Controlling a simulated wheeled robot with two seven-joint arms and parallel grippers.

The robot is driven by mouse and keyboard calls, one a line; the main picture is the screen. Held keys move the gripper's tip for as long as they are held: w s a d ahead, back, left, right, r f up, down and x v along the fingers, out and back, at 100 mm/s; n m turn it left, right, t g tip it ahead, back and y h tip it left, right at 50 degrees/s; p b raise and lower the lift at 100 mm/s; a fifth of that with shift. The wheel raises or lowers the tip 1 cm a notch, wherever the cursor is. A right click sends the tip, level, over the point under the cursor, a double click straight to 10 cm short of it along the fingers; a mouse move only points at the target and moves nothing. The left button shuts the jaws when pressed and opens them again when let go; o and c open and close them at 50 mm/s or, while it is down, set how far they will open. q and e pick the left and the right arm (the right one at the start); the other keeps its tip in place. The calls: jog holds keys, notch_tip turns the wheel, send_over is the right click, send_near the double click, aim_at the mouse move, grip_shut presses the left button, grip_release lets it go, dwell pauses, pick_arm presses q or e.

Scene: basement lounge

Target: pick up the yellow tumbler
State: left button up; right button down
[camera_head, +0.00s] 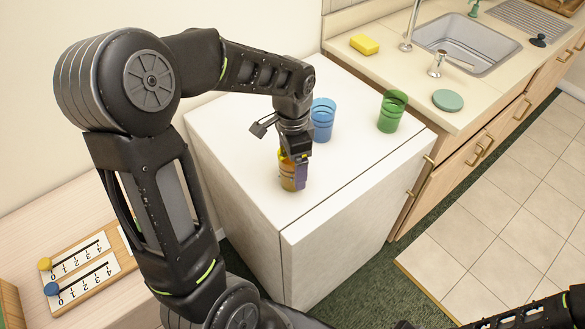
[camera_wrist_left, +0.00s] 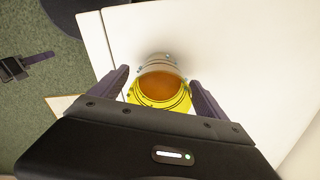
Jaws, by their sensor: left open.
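The yellow tumbler (camera_head: 287,178) stands on the white cabinet top near its front edge, partly hidden by my left gripper (camera_head: 293,168). In the left wrist view the yellow tumbler (camera_wrist_left: 162,88) shows from above, with an amber inside. My left gripper (camera_wrist_left: 158,88) is over it, open, with one finger on each side of the tumbler. Small gaps seem to show between the fingers and the tumbler, but I cannot tell whether either touches. My right gripper cannot be made out; only a dark part of an arm shows at the lower right.
A blue tumbler (camera_head: 322,119) stands just behind my left gripper, and a green tumbler (camera_head: 392,111) farther right on the cabinet top (camera_head: 235,130). A counter with a yellow sponge (camera_head: 364,44), a round green item (camera_head: 447,100) and a sink (camera_head: 467,46) adjoins it. The cabinet's front right is clear.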

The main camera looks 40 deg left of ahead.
pick_arm(q)
jog(key=shift+c, duration=0.3)
grip_shut()
dwell(1.1)
notch_tip(320, 180, up, 10)
jog(key=b, duration=0.1)
dwell(0.5)
dwell(0.5)
